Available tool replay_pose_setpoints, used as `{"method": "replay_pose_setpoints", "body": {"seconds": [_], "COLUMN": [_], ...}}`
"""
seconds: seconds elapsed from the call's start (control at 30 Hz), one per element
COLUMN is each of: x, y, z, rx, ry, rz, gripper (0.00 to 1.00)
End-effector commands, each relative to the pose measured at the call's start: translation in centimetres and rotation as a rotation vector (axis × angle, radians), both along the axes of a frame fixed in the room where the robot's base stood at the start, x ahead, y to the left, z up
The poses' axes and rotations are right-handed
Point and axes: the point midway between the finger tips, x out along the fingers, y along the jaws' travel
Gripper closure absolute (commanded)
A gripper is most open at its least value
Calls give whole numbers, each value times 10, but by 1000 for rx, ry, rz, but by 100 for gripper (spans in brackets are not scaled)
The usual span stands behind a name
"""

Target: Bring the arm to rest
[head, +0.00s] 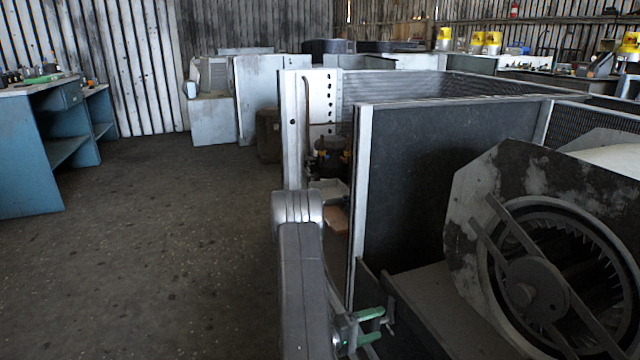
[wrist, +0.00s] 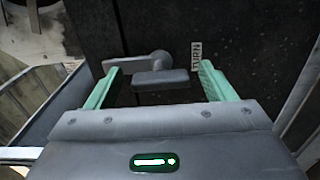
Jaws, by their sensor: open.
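My arm reaches forward at the bottom centre of the head view. My gripper (head: 377,324) has green fingers and is beside the low front wall of the blower housing (head: 408,318). In the wrist view my gripper (wrist: 161,68) is open, with its two green fingers spread apart. A grey lever handle (wrist: 162,79) on a dark panel (wrist: 240,35) shows between the fingertips, with gaps on both sides. A label reading "TURN" (wrist: 196,57) is beside it. The handle (head: 389,320) also shows small in the head view, close to the fingertips.
The blower wheel (head: 555,270) and its scroll casing (head: 490,185) stand to the right. An upright dark panel (head: 430,190) rises behind my gripper. Blue workbenches (head: 35,150) are at the far left. The floor (head: 150,250) left of my arm is clear.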

Motion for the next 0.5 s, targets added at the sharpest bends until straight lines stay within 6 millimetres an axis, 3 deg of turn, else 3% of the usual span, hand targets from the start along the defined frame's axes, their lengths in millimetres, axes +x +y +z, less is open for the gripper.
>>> {"method": "replay_pose_setpoints", "body": {"seconds": [0.1, 0.5], "x": [4, 4], "y": [-13, -11], "z": [-1, 2], "rx": [-5, -118], "ry": [12, 322], "rz": [-2, 0], "gripper": [24, 24]}}
